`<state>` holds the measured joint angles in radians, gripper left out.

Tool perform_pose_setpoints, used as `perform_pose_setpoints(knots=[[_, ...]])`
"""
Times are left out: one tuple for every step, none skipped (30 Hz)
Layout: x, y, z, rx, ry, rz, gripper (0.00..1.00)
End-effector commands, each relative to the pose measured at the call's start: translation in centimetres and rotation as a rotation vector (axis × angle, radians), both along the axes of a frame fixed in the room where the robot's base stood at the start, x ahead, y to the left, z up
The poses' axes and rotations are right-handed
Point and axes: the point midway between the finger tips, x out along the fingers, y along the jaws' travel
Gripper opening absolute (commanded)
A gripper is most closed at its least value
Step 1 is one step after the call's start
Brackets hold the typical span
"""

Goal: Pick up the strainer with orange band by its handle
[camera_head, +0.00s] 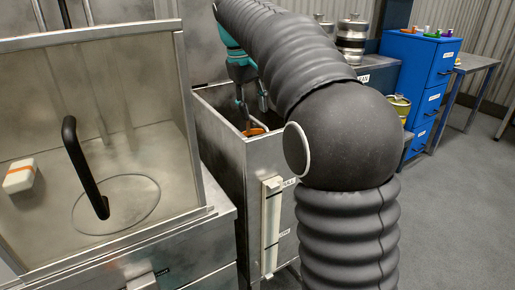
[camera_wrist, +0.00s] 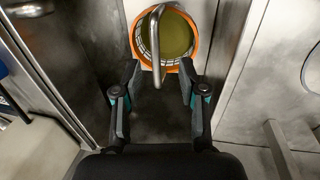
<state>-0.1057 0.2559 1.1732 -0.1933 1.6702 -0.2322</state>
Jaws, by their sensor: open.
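The strainer with orange band (camera_wrist: 200,52) shows in the wrist view as a round basket seen from above, with its orange rim around a yellowish inside. Its metal handle (camera_wrist: 155,40) arches up toward the camera. My gripper (camera_wrist: 158,72) is open, with one finger on each side of the handle's near end; I cannot tell whether they touch it. In the head view the orange band (camera_head: 257,132) is partly visible inside an open metal tank, below my gripper (camera_head: 252,105). My arm hides part of that area.
The strainer sits within a narrow open steel tank (camera_head: 222,150), whose walls stand close around my gripper. A steel machine with a black lever (camera_head: 80,160) is at the left. Blue drawers (camera_head: 415,75) and metal cans (camera_head: 351,38) stand behind. Grey floor is clear at the right.

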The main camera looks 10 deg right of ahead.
Motion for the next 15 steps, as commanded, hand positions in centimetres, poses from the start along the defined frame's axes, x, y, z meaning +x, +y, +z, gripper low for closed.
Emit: perform_pose_setpoints(knots=[[0.0,-0.1,-0.2,0.0,0.0,0.0,0.41],[0.0,-0.1,-0.4,0.0,0.0,0.0,0.41],[0.0,-0.2,-0.6,0.0,0.0,-0.001,0.41],[0.0,-0.3,-0.9,0.0,0.0,-0.001,0.41],[0.0,-0.4,-1.2,0.0,0.001,-0.001,0.41],[0.0,-0.7,-1.8,0.0,0.002,-0.002,0.41],[0.0,-0.8,-2.2,0.0,0.001,-0.002,0.41],[0.0,-1.0,-2.6,0.0,0.001,-0.002,0.41],[0.0,-1.2,-3.2,0.0,0.002,-0.002,0.41],[0.0,-1.3,-3.5,0.0,0.001,-0.002,0.41],[0.0,-1.4,-3.9,0.0,0.001,-0.001,0.41],[0.0,-1.4,-4.3,0.001,0.001,-0.001,0.41],[0.1,-1.5,-4.6,0.0,0.0,-0.001,0.41],[0.1,-1.5,-4.8,0.0,-0.001,-0.001,0.41],[0.1,-1.6,-5.0,0.0,-0.001,-0.001,0.41]])
